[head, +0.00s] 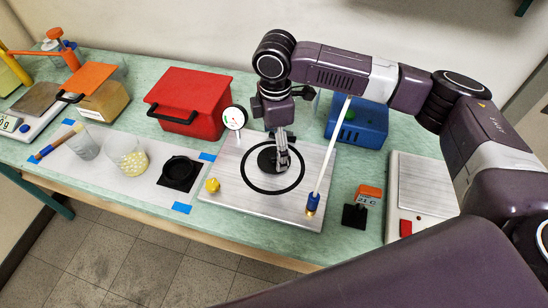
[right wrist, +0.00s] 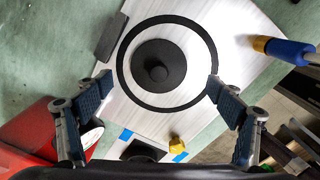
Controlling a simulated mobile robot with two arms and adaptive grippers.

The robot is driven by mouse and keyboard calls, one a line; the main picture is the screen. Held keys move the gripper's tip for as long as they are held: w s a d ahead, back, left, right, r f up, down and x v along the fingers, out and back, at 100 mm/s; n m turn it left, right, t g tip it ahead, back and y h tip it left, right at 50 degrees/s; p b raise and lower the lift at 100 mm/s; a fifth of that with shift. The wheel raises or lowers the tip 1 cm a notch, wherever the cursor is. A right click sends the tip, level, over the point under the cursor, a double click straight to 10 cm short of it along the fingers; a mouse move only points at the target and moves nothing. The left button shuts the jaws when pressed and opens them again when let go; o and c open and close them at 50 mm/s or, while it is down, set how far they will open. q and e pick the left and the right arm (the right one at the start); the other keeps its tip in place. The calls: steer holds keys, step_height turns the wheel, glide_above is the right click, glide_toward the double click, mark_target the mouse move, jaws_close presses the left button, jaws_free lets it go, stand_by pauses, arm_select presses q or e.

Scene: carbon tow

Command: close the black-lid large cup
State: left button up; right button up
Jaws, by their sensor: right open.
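A round black lid-like disc with a centre knob (head: 267,159) lies inside a black ring on the metal plate (head: 228,162); it also shows in the right wrist view (right wrist: 158,70). My right gripper (head: 283,165) is above the plate, over the disc's right side in the head view. In the right wrist view its open fingers (right wrist: 158,84) stand apart on either side of the disc, with nothing between them. A large clear cup (head: 120,147) holds pale yellow pieces and looks open on top. A smaller clear cup (head: 84,145) stands to its left. My left gripper is not in view.
A round black piece (head: 180,167) sits on a black square between cup and plate. A dial gauge (head: 235,118), yellow knob (head: 212,185) and slanted white rod (head: 328,155) surround the disc. A red box (head: 190,100) and blue box (head: 357,122) stand behind.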

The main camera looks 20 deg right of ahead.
mark_target(275, 155)
step_height(275, 155, down, 4)
steer(key=shift+w+a+p, duration=0.1)
steer(key=shift+p, duration=0.25)
steer(key=shift+c, duration=0.2)
steer(key=c, duration=1.4)
steer(key=shift+f, duration=0.1)
steer(key=c, duration=0.6)
steer(key=shift+c, duration=0.3)
steer(key=shift+s, duration=0.2)
steer(key=r+b, duration=0.2)
steer(key=r, duration=1.8)
steer(key=shift+w+r, duration=0.15)
steer(key=shift+w, duration=0.05)
steer(key=shift+c, duration=0.2)
